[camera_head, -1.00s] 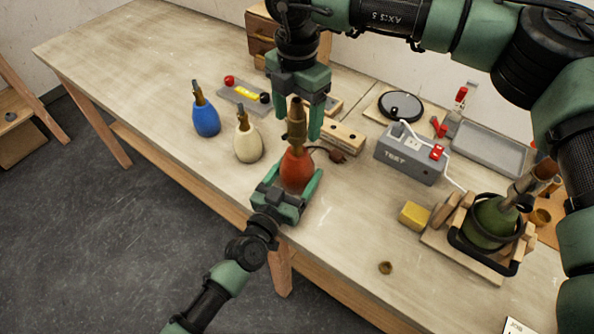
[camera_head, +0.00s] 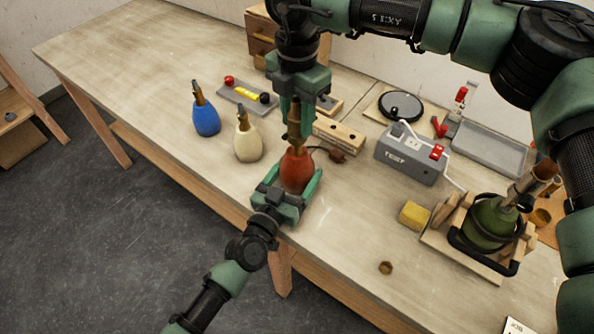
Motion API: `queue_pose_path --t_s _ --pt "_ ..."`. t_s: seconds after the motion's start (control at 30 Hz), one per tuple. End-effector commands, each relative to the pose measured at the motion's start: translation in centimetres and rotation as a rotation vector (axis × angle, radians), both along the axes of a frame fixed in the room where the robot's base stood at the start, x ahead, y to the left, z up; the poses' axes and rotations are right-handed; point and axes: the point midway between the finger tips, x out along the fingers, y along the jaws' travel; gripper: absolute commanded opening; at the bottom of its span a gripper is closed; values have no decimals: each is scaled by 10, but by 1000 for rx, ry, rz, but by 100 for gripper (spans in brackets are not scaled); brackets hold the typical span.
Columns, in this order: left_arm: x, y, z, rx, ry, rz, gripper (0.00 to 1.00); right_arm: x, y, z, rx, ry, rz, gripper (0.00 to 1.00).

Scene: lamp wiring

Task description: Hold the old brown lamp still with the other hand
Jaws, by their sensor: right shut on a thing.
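The old lamp (camera_head: 297,172) looks rust-red rather than brown and stands upright at the table's front edge. Its brass neck (camera_head: 294,118) points up, and a dark cord with a brown plug (camera_head: 337,155) lies behind it. My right gripper (camera_head: 298,116) comes from above and is shut on the neck, hiding part of it. My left gripper (camera_head: 293,181) comes from the front, low down, with one finger on each side of the lamp's body. I cannot tell whether those fingers touch the lamp.
A blue lamp (camera_head: 206,121) and a cream lamp (camera_head: 248,145) stand to the left. A wooden block with holes (camera_head: 340,135), a grey TEST box (camera_head: 408,158), a yellow block (camera_head: 414,215) and a green lamp (camera_head: 490,222) in a wooden cradle stand right. The far left table is clear.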

Motion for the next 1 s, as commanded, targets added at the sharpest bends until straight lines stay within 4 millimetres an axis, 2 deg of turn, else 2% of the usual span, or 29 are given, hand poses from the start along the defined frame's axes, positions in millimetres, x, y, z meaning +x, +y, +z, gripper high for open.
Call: queue_pose_path --t_s 0.5,1.0 --pt "0 0 -1 0 1 0 28 0 0 12 1 -1 0 0" --pt "0 1 -1 1 2 1 28 0 1 15 1 -1 0 0"
